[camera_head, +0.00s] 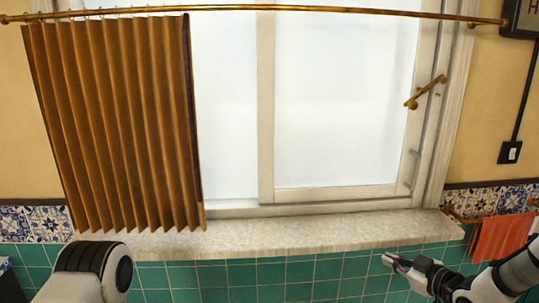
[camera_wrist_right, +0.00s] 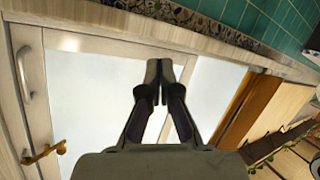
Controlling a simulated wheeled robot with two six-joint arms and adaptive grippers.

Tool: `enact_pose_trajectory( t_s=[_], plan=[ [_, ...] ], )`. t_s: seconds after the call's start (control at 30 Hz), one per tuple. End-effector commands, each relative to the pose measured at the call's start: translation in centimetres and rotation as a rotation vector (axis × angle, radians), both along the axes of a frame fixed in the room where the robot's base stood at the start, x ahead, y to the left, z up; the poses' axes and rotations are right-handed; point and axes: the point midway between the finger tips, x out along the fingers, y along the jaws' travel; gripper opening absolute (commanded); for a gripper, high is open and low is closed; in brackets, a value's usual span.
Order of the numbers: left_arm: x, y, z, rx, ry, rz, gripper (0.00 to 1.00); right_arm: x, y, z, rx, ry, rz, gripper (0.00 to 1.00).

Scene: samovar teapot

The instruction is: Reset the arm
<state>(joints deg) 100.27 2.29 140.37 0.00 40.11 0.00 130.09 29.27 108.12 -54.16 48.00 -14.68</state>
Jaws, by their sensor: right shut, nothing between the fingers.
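My right gripper (camera_head: 391,260) is in the head view at the lower right, in front of the green tiles just below the window sill. It also shows in the right wrist view (camera_wrist_right: 159,72), with its two fingers together and nothing between them. Behind the fingers in that view is the pale window. My left arm shows only in part at the lower left of the head view, and its gripper is out of view.
A stone sill (camera_head: 300,233) runs below the window (camera_head: 340,100). A brown pleated curtain (camera_head: 115,125) hangs at the left from a brass rod (camera_head: 250,8). A brass window handle (camera_head: 428,92) sticks out at the right. A red towel (camera_head: 503,238) hangs at the far right.

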Motion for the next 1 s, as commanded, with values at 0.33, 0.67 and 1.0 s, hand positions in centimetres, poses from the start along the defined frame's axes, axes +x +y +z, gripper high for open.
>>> enact_pose_trajectory(
  t_s=[0.33,0.67,1.0],
  plan=[
    [0.0,0.0,0.0,0.0,0.0,0.0,0.4,-19.1,8.7,-24.3,0.0,0.745,-0.106,0.0],
    [0.0,0.0,0.0,0.0,0.0,0.0,0.4,-39.9,6.6,-28.5,-0.091,1.299,-0.594,0.0],
    [0.0,0.0,0.0,0.0,0.0,0.0,0.4,-40.3,5.8,-28.4,-0.065,1.316,-0.694,0.0]
  ],
)
